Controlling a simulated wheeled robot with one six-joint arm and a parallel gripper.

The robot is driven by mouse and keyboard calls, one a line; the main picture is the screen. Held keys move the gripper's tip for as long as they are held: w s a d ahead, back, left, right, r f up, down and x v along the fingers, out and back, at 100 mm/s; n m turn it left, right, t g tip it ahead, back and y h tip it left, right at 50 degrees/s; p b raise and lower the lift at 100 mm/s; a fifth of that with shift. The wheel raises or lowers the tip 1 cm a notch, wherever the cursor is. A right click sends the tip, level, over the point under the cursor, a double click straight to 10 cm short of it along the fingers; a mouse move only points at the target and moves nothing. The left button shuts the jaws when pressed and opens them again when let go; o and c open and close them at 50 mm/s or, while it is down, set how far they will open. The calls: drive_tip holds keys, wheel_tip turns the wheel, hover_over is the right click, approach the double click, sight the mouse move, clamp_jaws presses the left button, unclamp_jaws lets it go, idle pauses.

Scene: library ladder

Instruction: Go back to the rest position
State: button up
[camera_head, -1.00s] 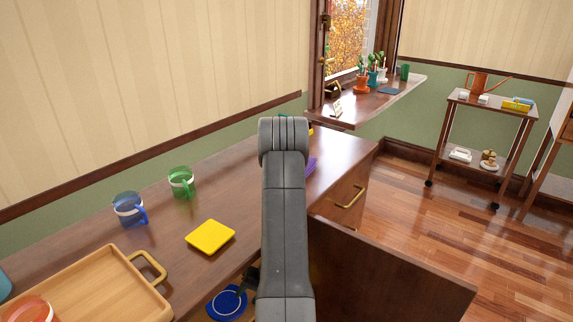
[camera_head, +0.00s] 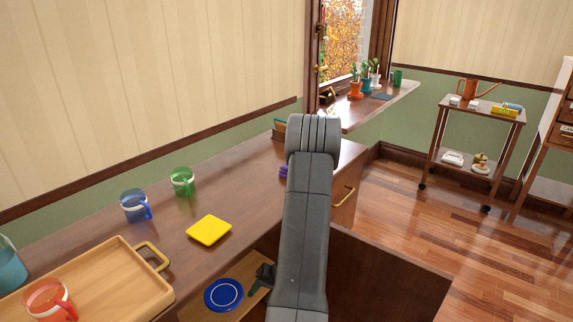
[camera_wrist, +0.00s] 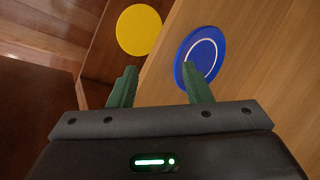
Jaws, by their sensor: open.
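My gripper (camera_wrist: 160,88) shows in the wrist view with its two green fingers apart and nothing between them. In the head view it shows only in part (camera_head: 258,283), low beside my arm, next to a blue round disc (camera_head: 224,295) with a pale ring. The disc lies on a wooden surface below the counter top. In the wrist view the blue disc (camera_wrist: 201,54) is just beyond the right fingertip, and a yellow disc (camera_wrist: 139,30) lies beyond the left one. I cannot tell whether a finger touches the blue disc.
The counter (camera_head: 185,235) holds a wooden tray (camera_head: 95,290) with a red mug (camera_head: 48,300), a blue mug (camera_head: 134,206), a green mug (camera_head: 182,181) and a yellow square (camera_head: 209,230). A brown panel (camera_head: 385,280) stands right of my arm. A cart (camera_head: 478,112) stands far right.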

drive_tip(key=shift+p+v, duration=0.55)
drive_tip(key=shift+v, duration=0.95)
drive_tip(key=shift+w, duration=0.1)
